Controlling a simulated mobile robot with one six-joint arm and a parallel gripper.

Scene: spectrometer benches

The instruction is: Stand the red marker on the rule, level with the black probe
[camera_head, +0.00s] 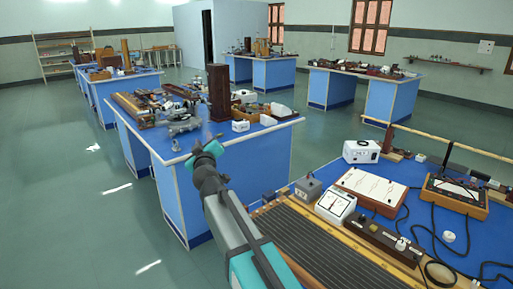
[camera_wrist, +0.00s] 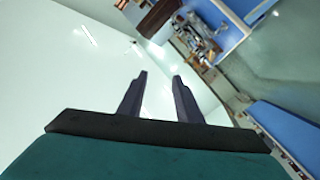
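My gripper (camera_head: 206,146) is raised at the end of my outstretched arm, in front of the middle bench in the head view. In the wrist view my gripper (camera_wrist: 160,75) has its two dark fingers apart, with nothing between them. On the near right bench, a thin black upright piece (camera_head: 447,155) by a long pale wooden rod (camera_head: 480,151) may be the black probe. A small dark red-brown block (camera_head: 388,139) stands near the rod's left end; I cannot tell whether it is the red marker. I cannot make out the rule with certainty.
The near blue bench (camera_head: 455,240) carries a ribbed board (camera_head: 315,250), a white meter (camera_head: 335,205), a white box (camera_head: 361,151) and loose black cables. The middle bench (camera_head: 225,165) is crowded with instruments and a tall brown block (camera_head: 218,92). Open floor (camera_head: 90,220) lies left.

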